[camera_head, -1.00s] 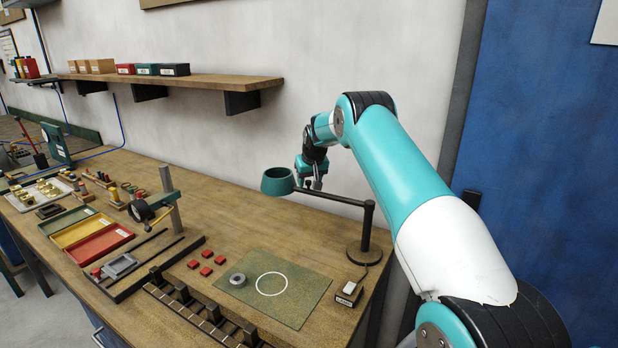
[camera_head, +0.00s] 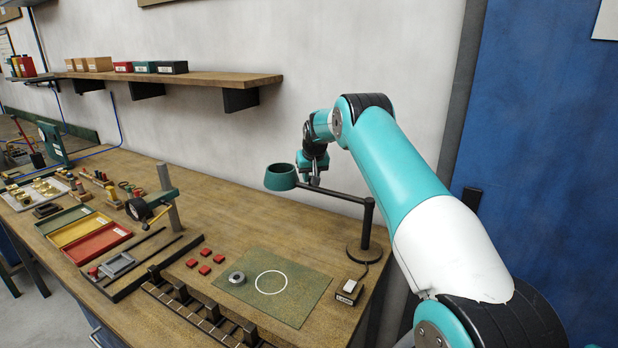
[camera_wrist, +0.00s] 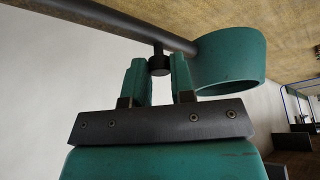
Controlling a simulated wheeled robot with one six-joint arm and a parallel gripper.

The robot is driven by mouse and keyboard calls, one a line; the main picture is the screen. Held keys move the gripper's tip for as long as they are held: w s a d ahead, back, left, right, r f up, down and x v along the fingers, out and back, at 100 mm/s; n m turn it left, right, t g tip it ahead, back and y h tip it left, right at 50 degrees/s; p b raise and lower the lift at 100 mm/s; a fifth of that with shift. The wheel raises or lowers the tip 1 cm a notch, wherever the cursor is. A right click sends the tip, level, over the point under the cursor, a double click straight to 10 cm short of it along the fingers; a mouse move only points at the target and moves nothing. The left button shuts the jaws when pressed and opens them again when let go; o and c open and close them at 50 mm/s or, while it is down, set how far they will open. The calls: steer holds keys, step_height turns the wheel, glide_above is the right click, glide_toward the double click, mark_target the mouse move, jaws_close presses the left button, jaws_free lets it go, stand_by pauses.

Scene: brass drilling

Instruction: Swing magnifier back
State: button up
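The magnifier has a green ring-shaped head (camera_head: 281,180) on a dark horizontal arm (camera_head: 335,192), carried by a post on a round base (camera_head: 364,250) at the bench's right end. In the wrist view the green head (camera_wrist: 230,62) is right of my gripper and the dark arm (camera_wrist: 125,22) runs above it. A small dark knob (camera_wrist: 158,66) hangs under the arm. My gripper (camera_wrist: 158,72) has one finger on each side of this knob, close against it. In the head view my gripper (camera_head: 316,174) is behind the magnifier arm, by the wall; its fingertips are hard to make out.
A green mat (camera_head: 300,305) with a white circle and a grey ring (camera_head: 237,278) lies in front of the magnifier. Red blocks (camera_head: 204,269) and a small labelled box (camera_head: 349,291) are nearby. A wooden shelf (camera_head: 205,79) is on the wall at left.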

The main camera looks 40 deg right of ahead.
steer(key=o, duration=0.4)
steer(key=shift+d, duration=0.25)
steer(key=shift+r, duration=0.1)
steer(key=b+v, duration=0.5)
steer(key=v, duration=1.2)
steer(key=shift+a+r, duration=0.1)
steer(key=shift+r, duration=0.05)
